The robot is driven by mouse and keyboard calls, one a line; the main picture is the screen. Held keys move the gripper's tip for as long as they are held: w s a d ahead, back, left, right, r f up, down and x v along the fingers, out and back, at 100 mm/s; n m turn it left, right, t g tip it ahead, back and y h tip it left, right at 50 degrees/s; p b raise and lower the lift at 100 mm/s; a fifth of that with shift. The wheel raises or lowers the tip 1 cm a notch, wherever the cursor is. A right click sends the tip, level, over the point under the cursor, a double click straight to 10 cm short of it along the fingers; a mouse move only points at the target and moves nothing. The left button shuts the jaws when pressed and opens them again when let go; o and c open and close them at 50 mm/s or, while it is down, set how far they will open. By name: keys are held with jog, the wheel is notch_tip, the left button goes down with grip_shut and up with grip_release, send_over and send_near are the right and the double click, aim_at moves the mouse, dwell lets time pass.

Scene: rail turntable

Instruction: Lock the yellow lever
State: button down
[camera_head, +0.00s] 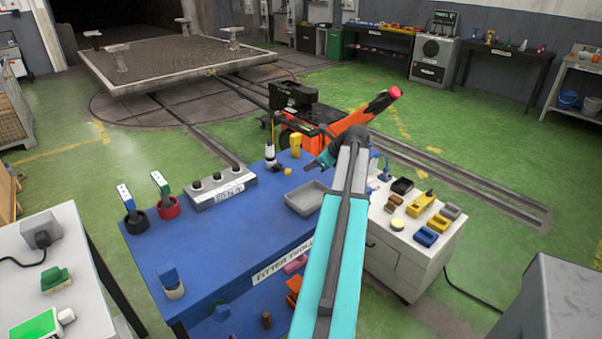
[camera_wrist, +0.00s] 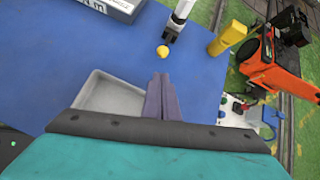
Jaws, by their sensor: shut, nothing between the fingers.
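My gripper (camera_wrist: 160,84) is shut and empty, its two fingers together above the blue table in the wrist view. In the head view it (camera_head: 309,167) is small and partly hidden behind my arm. A yellow upright piece (camera_head: 295,143) stands at the table's far edge; it also shows in the wrist view (camera_wrist: 228,37), ahead and right of the fingers. Left of it is a slim pale post (camera_head: 269,152) with a dark end. A round yellow knob (camera_wrist: 162,51) lies beside that post's dark end, ahead of the fingers and apart from them. I cannot tell which yellow part is the lever.
The blue table (camera_head: 215,258) carries a grey tray (camera_head: 300,205), a grey panel (camera_head: 222,190) with several dark knobs, a green lever (camera_head: 160,183) and a blue lever (camera_head: 126,197). An orange machine (camera_head: 330,130) stands behind. A white cabinet (camera_head: 395,255) with small parts is at right.

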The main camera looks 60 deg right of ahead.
aim_at(283, 169)
jog(key=shift+p+x, duration=0.85)
jog(key=shift+x, duration=4.1)
jog(key=shift+d, duration=0.15)
jog(key=shift+s+a, duration=0.2)
jog(key=shift+a, duration=0.05)
jog(key=shift+w+d, duration=0.1)
jog(key=shift+d, duration=0.1)
jog(key=shift+d+r, duration=0.1)
